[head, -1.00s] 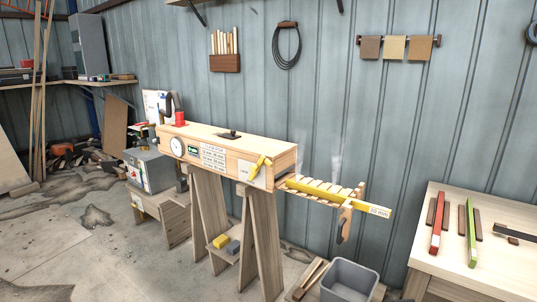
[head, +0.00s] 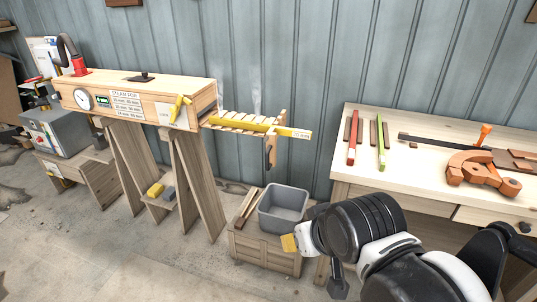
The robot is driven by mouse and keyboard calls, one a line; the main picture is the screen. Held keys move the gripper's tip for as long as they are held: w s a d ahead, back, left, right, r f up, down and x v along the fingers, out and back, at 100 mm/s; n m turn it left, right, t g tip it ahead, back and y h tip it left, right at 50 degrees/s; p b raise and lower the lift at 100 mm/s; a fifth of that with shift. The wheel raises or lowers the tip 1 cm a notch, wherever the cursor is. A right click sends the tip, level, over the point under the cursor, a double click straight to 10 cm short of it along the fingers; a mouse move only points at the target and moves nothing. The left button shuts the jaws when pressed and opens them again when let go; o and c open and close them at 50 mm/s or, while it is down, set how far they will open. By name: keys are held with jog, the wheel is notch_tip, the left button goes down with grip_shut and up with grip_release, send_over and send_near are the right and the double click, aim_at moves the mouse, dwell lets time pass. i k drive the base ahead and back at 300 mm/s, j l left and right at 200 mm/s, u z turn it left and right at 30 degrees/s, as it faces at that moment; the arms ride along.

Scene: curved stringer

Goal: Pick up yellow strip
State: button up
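The yellow strip (head: 262,127) lies on a slatted wooden rack (head: 228,116) that sticks out from the open right end of the wooden steam box (head: 140,93). Its pale, labelled right end (head: 300,134) reaches past the rack. Wisps of vapour rise above the rack. My arm comes in from the lower right of the head view. My gripper is at or near the arm's left end, below the strip and apart from it, by the grey bin. Its fingers cannot be made out clearly.
A grey bin (head: 284,208) stands on a wooden crate (head: 262,247) below the rack. The workbench (head: 345,126) at right holds a red strip (head: 354,143), a green strip (head: 381,150) and an orange-brown curved form (head: 480,172). Wooden legs support the steam box. Floor is clear at lower left.

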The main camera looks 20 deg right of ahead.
aim_at(303, 134)
jog(key=i+z, duration=0.2)
jog(key=i, duration=0.3)
jog(key=i+j+z, duration=0.2)
jog(key=i, duration=0.3)
jog(key=i+j+z, duration=0.2)
jog(key=i, duration=0.3)
jog(key=l, duration=0.1)
